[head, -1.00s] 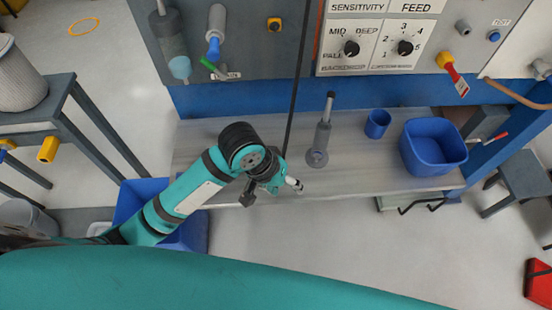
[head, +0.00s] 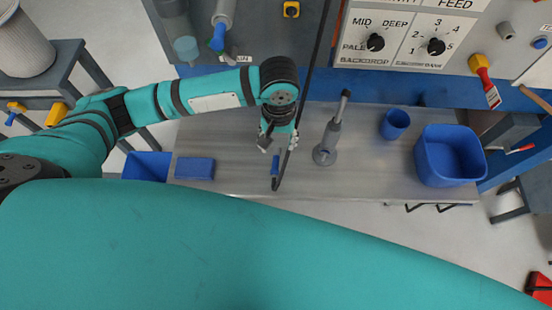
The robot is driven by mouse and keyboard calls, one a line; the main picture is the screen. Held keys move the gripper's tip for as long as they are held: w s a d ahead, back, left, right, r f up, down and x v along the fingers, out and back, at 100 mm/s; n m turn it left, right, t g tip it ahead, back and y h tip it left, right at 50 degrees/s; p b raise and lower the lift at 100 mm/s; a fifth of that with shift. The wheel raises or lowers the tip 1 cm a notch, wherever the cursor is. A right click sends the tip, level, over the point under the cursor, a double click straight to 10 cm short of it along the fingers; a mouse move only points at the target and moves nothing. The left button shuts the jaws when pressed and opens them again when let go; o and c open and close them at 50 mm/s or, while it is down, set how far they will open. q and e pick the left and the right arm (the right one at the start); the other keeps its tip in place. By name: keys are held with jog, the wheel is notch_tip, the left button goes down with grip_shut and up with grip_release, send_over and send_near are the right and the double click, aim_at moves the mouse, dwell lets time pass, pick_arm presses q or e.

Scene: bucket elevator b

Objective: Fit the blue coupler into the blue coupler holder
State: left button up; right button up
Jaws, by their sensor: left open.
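A small blue piece (head: 275,164), which looks like the blue coupler, is at the lower end of a thin black hose or rod above the grey bench. My left gripper (head: 279,146) is open just above it, pointing down, with its fingers apart. I cannot tell whether the fingers touch the piece. A blue fitting (head: 218,39) shows below a grey cylinder on the back panel; I cannot tell whether it is the blue coupler holder. My right gripper is not in view.
A grey upright stand (head: 326,151) is close to the right of my left gripper. A blue cup (head: 395,124) and a blue tub (head: 450,165) are farther right on the bench (head: 370,178). A flat blue block (head: 195,168) lies at left. The black hose (head: 317,62) hangs past my gripper.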

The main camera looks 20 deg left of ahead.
pick_arm(q)
send_over(276, 161)
jog(key=f, duration=0.4)
jog(key=shift+w+d+f, duration=0.2)
jog(key=shift+w+d, duration=0.05)
jog(key=shift+w, duration=0.05)
jog(key=shift+s+f, duration=0.1)
jog(key=shift+f, duration=0.3)
jog(key=f, duration=0.1)
jog(key=f+p, duration=0.1)
jog(key=f, duration=0.2)
jog(key=shift+s+a+f+p, duration=0.2)
jog(key=shift+a+f+p, duration=0.05)
jog(key=shift+a+p, duration=0.05)
jog(key=shift+f, duration=0.2)
grip_shut()
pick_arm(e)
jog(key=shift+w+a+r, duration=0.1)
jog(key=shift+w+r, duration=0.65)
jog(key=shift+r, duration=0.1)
